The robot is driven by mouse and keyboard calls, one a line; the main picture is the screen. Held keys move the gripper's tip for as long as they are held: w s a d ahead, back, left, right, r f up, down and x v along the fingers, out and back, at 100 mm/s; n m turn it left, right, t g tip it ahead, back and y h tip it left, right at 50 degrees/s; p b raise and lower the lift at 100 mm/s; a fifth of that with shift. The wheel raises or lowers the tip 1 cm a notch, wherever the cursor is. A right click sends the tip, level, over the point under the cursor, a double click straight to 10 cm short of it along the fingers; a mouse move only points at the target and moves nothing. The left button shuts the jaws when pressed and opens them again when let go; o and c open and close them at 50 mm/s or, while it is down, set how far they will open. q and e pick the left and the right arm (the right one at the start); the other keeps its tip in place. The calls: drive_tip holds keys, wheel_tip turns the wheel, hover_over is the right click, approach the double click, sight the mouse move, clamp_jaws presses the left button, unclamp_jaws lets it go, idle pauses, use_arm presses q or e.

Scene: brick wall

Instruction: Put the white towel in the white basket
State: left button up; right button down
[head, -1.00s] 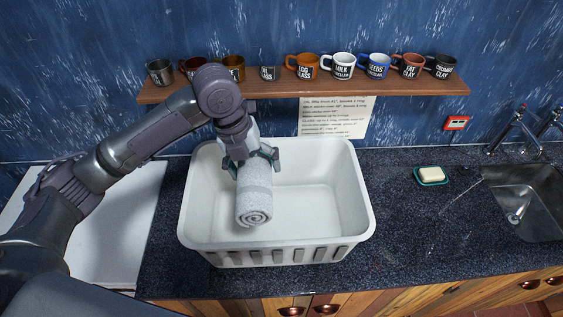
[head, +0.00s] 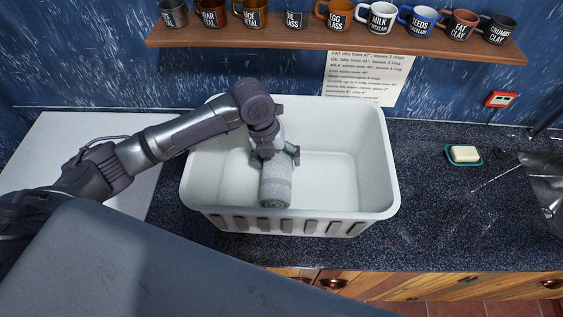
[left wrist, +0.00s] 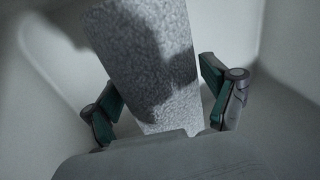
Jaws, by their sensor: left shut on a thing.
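The white towel (head: 276,188) is a rolled, greyish-white cylinder inside the white basket (head: 350,218) on the dark counter, in its left half. My left gripper (head: 275,158) reaches down into the basket and is shut on the towel's upper part. In the left wrist view the towel (left wrist: 150,65) runs between the two green-padded fingers of the left gripper (left wrist: 165,100), with pale basket walls around. Whether the towel touches the basket floor is hard to tell. My right gripper is not in view.
A wooden shelf (head: 420,46) with several labelled mugs runs along the blue wall above the basket. A soap dish (head: 464,155) and a sink (head: 548,185) are to the right. The counter just right of the basket is clear.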

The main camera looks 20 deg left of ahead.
use_arm(q)
drive_tip(key=x, duration=0.2)
drive_tip(key=a+p+x, duration=0.1)
drive_tip(key=x, duration=0.1)
drive_tip(key=shift+s+d+f, duration=0.1)
drive_tip(key=shift+s+f, duration=0.05)
drive_tip(key=shift+f, duration=0.55)
drive_tip(key=o, duration=1.1)
drive_tip(key=shift+f, duration=0.1)
drive_tip(key=shift+c, duration=0.2)
drive_tip(key=shift+r, duration=0.25)
drive_tip(key=b+v, duration=0.2)
drive_tip(key=v, duration=0.9)
drive_tip(key=shift+r, duration=0.4)
